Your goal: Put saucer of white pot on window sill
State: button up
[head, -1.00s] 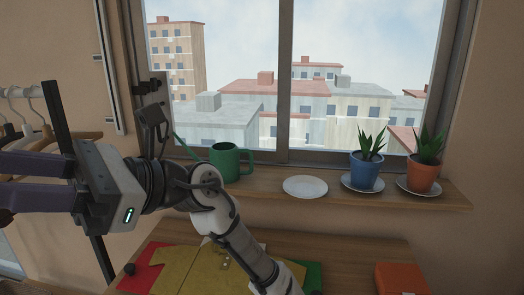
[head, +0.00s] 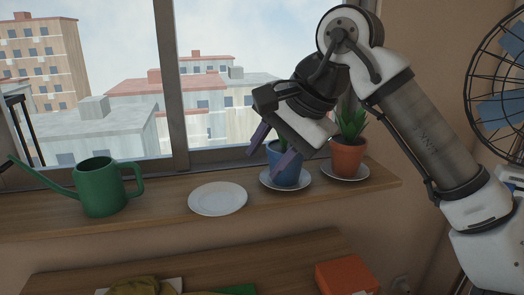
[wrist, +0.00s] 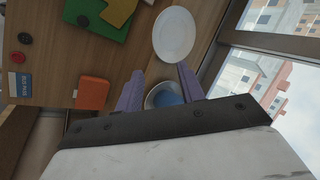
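An empty white saucer (head: 217,198) lies flat on the wooden window sill (head: 160,212), left of the blue pot; it also shows in the wrist view (wrist: 174,34). No white pot is in view. My gripper (head: 263,167) is open, its two purple fingers spread, in front of and above the blue pot (head: 287,172). In the wrist view my gripper (wrist: 160,70) has the blue pot (wrist: 167,97) and its saucer showing between the fingers, partly hidden by the gripper body. I cannot tell whether a finger touches the pot.
An orange-brown pot (head: 346,157) with a plant stands on a saucer at the sill's right. A green watering can (head: 100,187) stands at the left. Below is a table (head: 60,280) with folded cloths and an orange box (head: 345,277). A fan (head: 500,85) stands at the far right.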

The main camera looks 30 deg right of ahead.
aim_at(237, 205)
jog(key=shift+s+d, duration=0.15)
jog(key=shift+d, duration=0.2)
jog(key=p+x, duration=0.1)
jog(key=x, duration=1.2)
jog(key=shift+f, duration=0.4)
grip_shut()
